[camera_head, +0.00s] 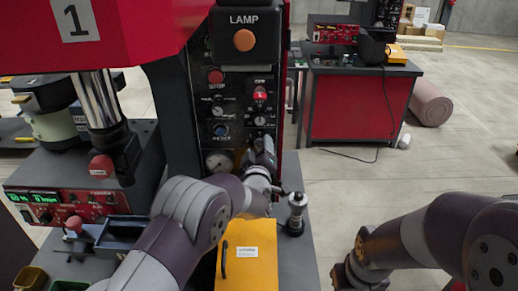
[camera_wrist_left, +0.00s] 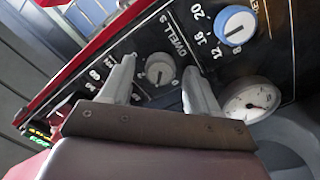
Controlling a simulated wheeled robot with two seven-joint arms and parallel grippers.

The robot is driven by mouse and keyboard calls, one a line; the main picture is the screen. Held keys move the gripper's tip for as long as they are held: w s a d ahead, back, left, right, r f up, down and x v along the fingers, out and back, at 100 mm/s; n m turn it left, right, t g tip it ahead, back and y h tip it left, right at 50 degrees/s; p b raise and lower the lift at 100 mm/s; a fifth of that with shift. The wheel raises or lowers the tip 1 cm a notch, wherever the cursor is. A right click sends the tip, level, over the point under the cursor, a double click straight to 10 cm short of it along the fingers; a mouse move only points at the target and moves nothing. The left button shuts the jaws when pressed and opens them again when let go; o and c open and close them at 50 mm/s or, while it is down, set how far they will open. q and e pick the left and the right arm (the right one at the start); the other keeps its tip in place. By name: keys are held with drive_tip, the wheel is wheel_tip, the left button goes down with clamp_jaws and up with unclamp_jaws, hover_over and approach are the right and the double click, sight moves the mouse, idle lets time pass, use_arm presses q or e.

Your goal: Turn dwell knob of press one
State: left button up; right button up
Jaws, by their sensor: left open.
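Press one (camera_head: 150,25) is red with a "1" plate, and its dark control panel (camera_head: 240,75) faces me. In the left wrist view, a round grey knob (camera_wrist_left: 160,69) sits on the panel beside a "DWELL S" label. A blue knob (camera_wrist_left: 235,25) with a number scale is on the label's other side; I cannot tell for certain which knob the label belongs to. My left gripper (camera_wrist_left: 160,85) is open, its fingers on either side of the grey knob, with contact not clear. In the head view the left gripper (camera_head: 265,150) is at the panel's lower right. My right gripper is not visible.
A pressure gauge (camera_wrist_left: 250,100) lies close to the right finger. A red stop button (camera_head: 215,76) and an orange lamp (camera_head: 243,40) are higher up. A yellow box (camera_head: 248,260) and a dark cylindrical fitting (camera_head: 295,213) stand below my left arm.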

use_arm(q)
drive_tip(key=c, duration=1)
drive_tip(key=shift+f, duration=0.1)
drive_tip(key=shift+c, duration=0.2)
drive_tip(key=shift+m+b, duration=0.4)
drive_tip(key=shift+m, duration=0.3)
drive_tip(key=shift+m+b, duration=0.3)
drive_tip(key=shift+m, duration=0.9)
drive_tip(key=m, duration=0.4)
drive_tip(key=shift+d+m, duration=0.1)
drive_tip(key=shift+m, duration=0.2)
